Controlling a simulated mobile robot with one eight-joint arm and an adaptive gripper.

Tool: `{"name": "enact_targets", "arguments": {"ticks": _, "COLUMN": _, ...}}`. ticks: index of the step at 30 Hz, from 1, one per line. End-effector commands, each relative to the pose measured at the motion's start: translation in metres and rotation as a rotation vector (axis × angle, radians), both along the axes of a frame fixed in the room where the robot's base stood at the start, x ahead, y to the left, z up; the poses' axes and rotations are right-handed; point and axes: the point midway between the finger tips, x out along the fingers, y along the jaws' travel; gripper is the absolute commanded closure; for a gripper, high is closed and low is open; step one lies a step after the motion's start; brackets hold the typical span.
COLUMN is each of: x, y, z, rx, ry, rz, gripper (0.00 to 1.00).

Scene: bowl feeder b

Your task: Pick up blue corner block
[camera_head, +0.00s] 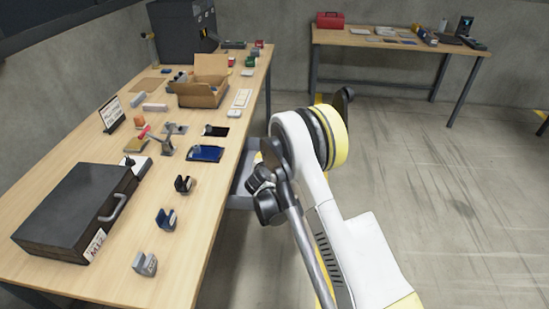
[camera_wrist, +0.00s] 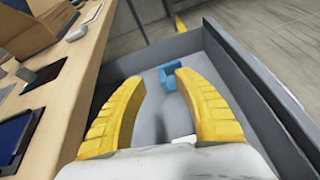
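A light blue angular block (camera_wrist: 172,76), which looks like the blue corner block, lies in the open grey drawer (camera_wrist: 232,78) in the wrist view. My gripper (camera_wrist: 157,80) is open, with its two yellow fingers apart and pointing into the drawer. The block shows beyond the fingertips, close to the right finger; I see nothing held between the fingers. In the head view the drawer (camera_head: 241,201) shows at the table's right edge, but my arm hides much of it, with the gripper and the block.
The wooden table (camera_head: 75,170) holds a black case (camera_head: 75,212), an open cardboard box (camera_head: 200,90), a dark blue tray (camera_head: 205,153) and several small notched blocks, one of them dark blue (camera_head: 166,219). The drawer walls stand close around my gripper. Floor to the right is clear.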

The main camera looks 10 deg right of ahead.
Motion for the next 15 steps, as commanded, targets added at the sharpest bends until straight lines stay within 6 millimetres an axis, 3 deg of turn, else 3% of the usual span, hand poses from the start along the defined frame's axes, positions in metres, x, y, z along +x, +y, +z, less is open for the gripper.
{"name": "enact_targets", "arguments": {"ticks": 1, "x": 0.002, "y": 0.002, "z": -0.012, "rx": -0.049, "ry": 0.004, "rz": 0.024, "gripper": 0.62}}
{"name": "enact_targets", "arguments": {"ticks": 6, "x": 0.007, "y": 0.004, "z": -0.035, "rx": -0.144, "ry": 0.014, "rz": 0.068, "gripper": 0.62}}
{"name": "enact_targets", "arguments": {"ticks": 15, "x": 0.047, "y": -0.008, "z": -0.055, "rx": -0.15, "ry": 0.015, "rz": 0.071, "gripper": 0.62}}
